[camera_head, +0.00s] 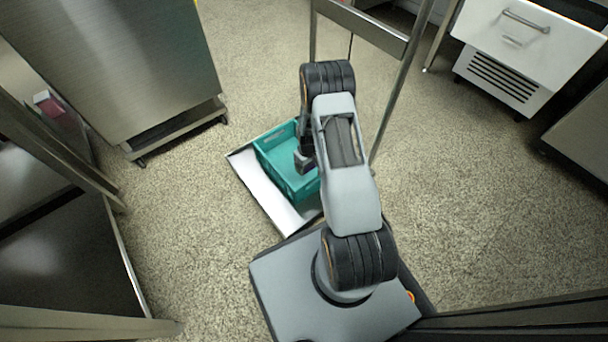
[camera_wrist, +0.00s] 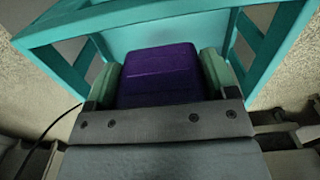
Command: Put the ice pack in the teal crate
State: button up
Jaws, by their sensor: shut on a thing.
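The teal crate (camera_head: 282,168) sits on a pale tray in the head view, left of my arm. My gripper (camera_wrist: 160,85) is shut on a purple block-like thing (camera_wrist: 158,75), which I take to be the ice pack, with one green fingertip pad on each side of it. The gripper points down at the crate; the crate's teal frame (camera_wrist: 90,22) surrounds the held pack's far side in the wrist view. In the head view a small dark purple part of the pack shows at the crate's inside. I cannot tell whether it touches the crate floor.
The pale tray (camera_head: 262,193) under the crate adjoins my base. A steel cabinet (camera_head: 120,60) stands at the upper left, and a white drawer unit (camera_head: 525,45) at the upper right. A metal post stands close behind my arm. Speckled floor is free on both sides.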

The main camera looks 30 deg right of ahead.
notch_tip(320, 180, down, 8)
jog(key=b, duration=0.3)
jog(key=shift+r, duration=0.2)
jog(key=shift+f, duration=0.15)
jog(key=o, duration=0.9)
